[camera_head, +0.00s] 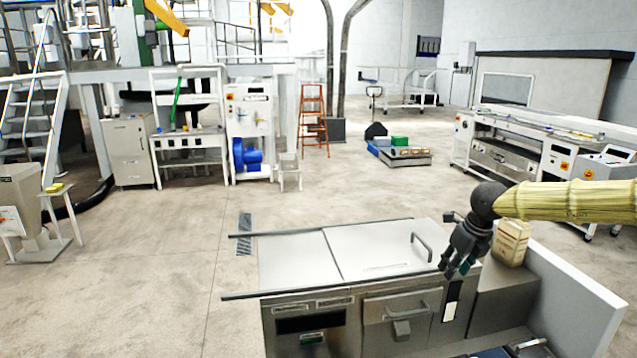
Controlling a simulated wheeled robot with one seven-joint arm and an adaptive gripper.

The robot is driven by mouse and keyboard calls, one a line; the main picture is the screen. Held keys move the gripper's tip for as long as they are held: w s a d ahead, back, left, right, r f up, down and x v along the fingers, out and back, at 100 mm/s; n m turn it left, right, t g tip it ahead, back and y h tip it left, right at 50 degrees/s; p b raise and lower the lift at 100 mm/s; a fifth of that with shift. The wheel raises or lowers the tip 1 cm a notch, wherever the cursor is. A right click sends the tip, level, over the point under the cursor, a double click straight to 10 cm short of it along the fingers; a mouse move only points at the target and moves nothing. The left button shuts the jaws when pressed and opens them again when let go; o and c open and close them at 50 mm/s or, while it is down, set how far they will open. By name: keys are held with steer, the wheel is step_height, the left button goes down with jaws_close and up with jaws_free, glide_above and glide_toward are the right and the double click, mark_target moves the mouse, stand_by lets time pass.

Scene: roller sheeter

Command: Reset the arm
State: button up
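My arm (575,201), in a ribbed yellowish sleeve, reaches in from the right edge to a dark round wrist. My gripper (457,270) is dark and points down and to the left. It hangs by the right end of the metal-topped machine (290,258) in front of me. Its fingers look slightly apart with nothing seen between them, but they are small here, and I cannot tell their exact opening or whether they touch the machine.
A tan box (511,243) stands just right of my gripper. A white panel (575,290) rises at the right. The machine's top carries a handle (421,246) and long rails. Open concrete floor (150,260) lies left. A long white machine (545,140) stands at the back right.

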steer(key=s+a+f+n+h, duration=0.1)
steer(key=s+a+f+n, duration=0.2)
steer(key=s+f+n, duration=0.6)
steer(key=s+a+f+n+h, duration=0.2)
steer(key=s+a+f, duration=0.15)
steer(key=f, duration=0.95)
steer(key=s+a+f+n+h, duration=0.1)
steer(key=s+a+f+n, duration=0.1)
steer(key=s+f+n, duration=0.65)
steer(key=s+a+f+n+g+y, duration=0.1)
steer(key=s+f+n, duration=0.3)
steer(key=s, duration=0.6)
steer(key=s+a+f+n+g+y, duration=0.1)
steer(key=s+a+f+n, duration=0.2)
steer(key=s, duration=0.7)
steer(key=s+f+n+g+y, duration=0.1)
steer(key=s+f+n, duration=0.35)
steer(key=s, duration=0.55)
step_height(320, 180, down, 10)
steer(key=b, duration=1.1)
steer(key=shift+a+f+n, duration=0.15)
steer(key=shift+f+n, duration=0.05)
steer(key=shift+n, duration=0.1)
